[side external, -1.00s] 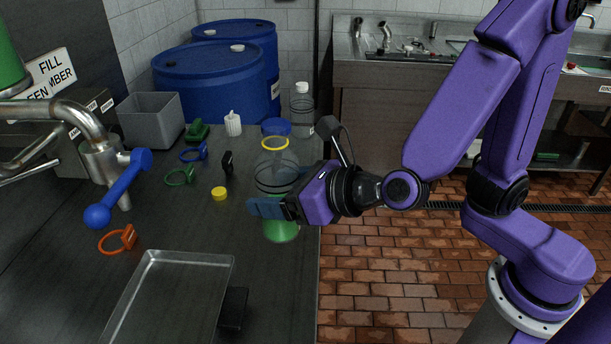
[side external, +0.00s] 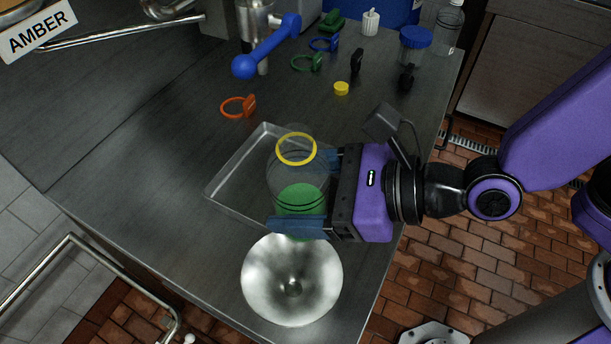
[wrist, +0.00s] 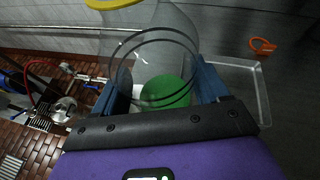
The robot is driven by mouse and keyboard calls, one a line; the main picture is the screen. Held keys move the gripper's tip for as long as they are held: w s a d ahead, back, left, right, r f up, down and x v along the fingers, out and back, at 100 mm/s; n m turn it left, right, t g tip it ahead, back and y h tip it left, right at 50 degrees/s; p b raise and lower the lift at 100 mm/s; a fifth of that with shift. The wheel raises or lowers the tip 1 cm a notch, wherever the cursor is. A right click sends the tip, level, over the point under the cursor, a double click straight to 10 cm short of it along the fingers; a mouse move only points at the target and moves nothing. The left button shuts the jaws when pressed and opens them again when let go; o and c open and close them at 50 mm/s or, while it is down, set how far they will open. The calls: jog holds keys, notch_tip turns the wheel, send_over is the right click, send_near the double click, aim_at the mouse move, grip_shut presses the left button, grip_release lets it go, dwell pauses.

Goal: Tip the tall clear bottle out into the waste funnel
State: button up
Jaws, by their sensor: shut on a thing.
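My gripper (side external: 305,190) is shut on a clear bottle (side external: 282,172) with green liquid (side external: 303,198) low in it and a yellow ring at its neck. The bottle is roughly upright, its open mouth toward the top of the picture. In the wrist view the bottle (wrist: 150,35) stands between the blue fingers (wrist: 160,90). The shiny metal waste funnel (side external: 292,285) is just below the bottle in the side view, at the counter's front. No liquid is seen leaving the bottle. How high the bottle is above the counter is unclear.
A shallow metal tray (side external: 232,184) lies behind the bottle. An orange ring tag (side external: 238,107), yellow cap (side external: 341,88) and blue-lidded jar (side external: 415,45) lie farther back. A tap with a blue lever (side external: 266,46) stands at the back. Another clear bottle (side external: 447,30) stands back right.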

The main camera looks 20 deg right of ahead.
jog(key=n, duration=0.1)
jog(key=f+n+t, duration=0.1)
jog(key=f+n+t+h, duration=0.1)
jog(key=shift+w+d, duration=0.15)
jog(key=shift+w, duration=0.1)
jog(key=shift+w+d+r+n+t, duration=0.25)
jog(key=shift+w+n+t, duration=0.25)
jog(key=shift+n, duration=0.2)
jog(key=shift+w+d+r+n+t, duration=0.25)
jog(key=shift+w+d+n+t, duration=0.15)
jog(key=shift+n, duration=0.3)
jog(key=shift+w+d+r+n+t, duration=0.15)
jog(key=shift+w+r+n+t, duration=0.2)
jog(key=shift+w+n, duration=0.3)
notch_tip(320, 180, up, 7)
jog(key=n+t+y, duration=0.1)
jog(key=n+t, duration=0.2)
jog(key=n, duration=0.4)
jog(key=shift+r, duration=0.15)
jog(key=shift+d+n, duration=0.1)
jog(key=shift+n, duration=0.15)
